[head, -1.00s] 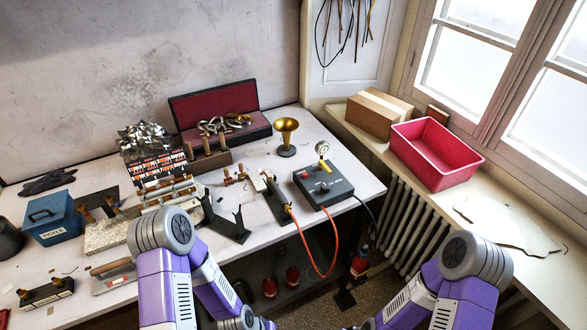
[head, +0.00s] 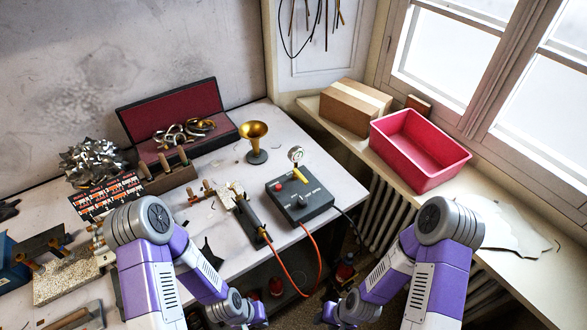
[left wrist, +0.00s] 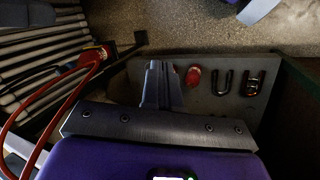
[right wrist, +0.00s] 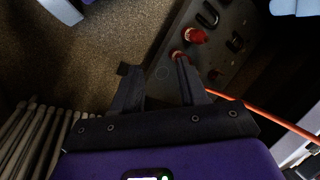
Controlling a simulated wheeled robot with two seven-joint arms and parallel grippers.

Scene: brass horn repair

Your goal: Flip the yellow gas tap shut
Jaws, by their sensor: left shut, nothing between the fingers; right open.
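The yellow gas tap (head: 300,176) looks like a small yellow lever on top of a dark grey box (head: 317,210), just below a round gauge (head: 296,154). It slants down to the right; whether it stands open or shut I cannot tell. My left gripper (left wrist: 160,84) is shut and empty in the left wrist view, low down near the under-bench shelf. My right gripper (right wrist: 157,78) is open and empty in the right wrist view, also over the floor and shelf. Both grippers are away from the tap. Neither gripper's fingers show clearly in the head view.
An orange hose (head: 284,272) loops below the bench edge beside the box. A torch stand (head: 247,222) and a brass bell (head: 253,136) stand nearby. A red tray (head: 420,150) and cardboard box (head: 355,106) sit on the sill. Shelf items (left wrist: 193,76) lie near my grippers.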

